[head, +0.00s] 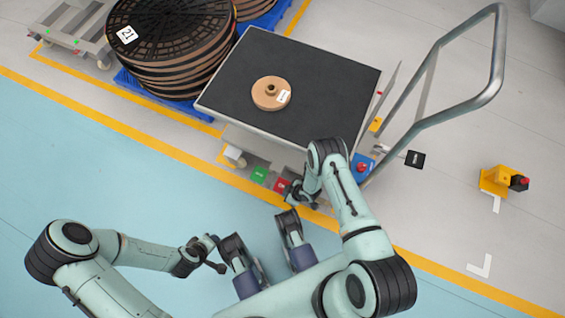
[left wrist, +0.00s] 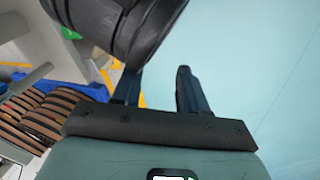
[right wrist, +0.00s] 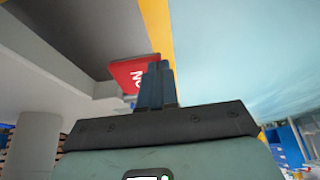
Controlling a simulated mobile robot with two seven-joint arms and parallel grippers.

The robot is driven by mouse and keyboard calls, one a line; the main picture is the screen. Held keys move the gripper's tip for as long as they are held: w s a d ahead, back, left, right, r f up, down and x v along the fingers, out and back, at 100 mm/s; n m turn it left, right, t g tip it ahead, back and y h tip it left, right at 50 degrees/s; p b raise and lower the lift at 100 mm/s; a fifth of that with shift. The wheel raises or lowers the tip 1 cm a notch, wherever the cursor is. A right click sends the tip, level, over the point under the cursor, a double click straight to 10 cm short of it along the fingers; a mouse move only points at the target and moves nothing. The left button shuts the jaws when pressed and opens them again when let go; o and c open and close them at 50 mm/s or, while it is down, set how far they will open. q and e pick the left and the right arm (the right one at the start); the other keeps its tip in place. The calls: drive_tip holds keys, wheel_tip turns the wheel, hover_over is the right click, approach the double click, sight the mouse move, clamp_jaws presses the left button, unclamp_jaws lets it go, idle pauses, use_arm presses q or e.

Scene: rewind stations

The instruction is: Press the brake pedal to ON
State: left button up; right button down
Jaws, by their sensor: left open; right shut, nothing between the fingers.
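The red brake pedal (head: 281,185) is low on the near side of the cart, beside a green pedal (head: 259,174). In the right wrist view the red pedal (right wrist: 128,72) shows white lettering that reads ON upside down. My right gripper (head: 292,193) is shut and empty, just at the right of the red pedal. In the right wrist view its fingertips (right wrist: 158,68) overlap the pedal's edge; I cannot tell whether they touch it. My left gripper (head: 220,254) is open and empty, out over the blue floor away from the pedals.
The cart (head: 345,101) has a dark top with a small brown reel (head: 265,95) on it and a grey handle (head: 435,102) at right. Stacked large reels (head: 165,45) stand on a blue pallet at left. The blue floor (head: 90,160) is open at left.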

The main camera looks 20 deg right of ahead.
use_arm(q)
drive_tip(key=shift+w+a+f, duration=0.3)
drive_tip(key=shift+w+f, duration=0.05)
drive_tip(key=shift+w, duration=0.25)
use_arm(e)
drive_tip(key=shift+s+d+f, duration=0.1)
drive_tip(key=shift+f, duration=0.3)
drive_tip(key=shift+r, duration=0.1)
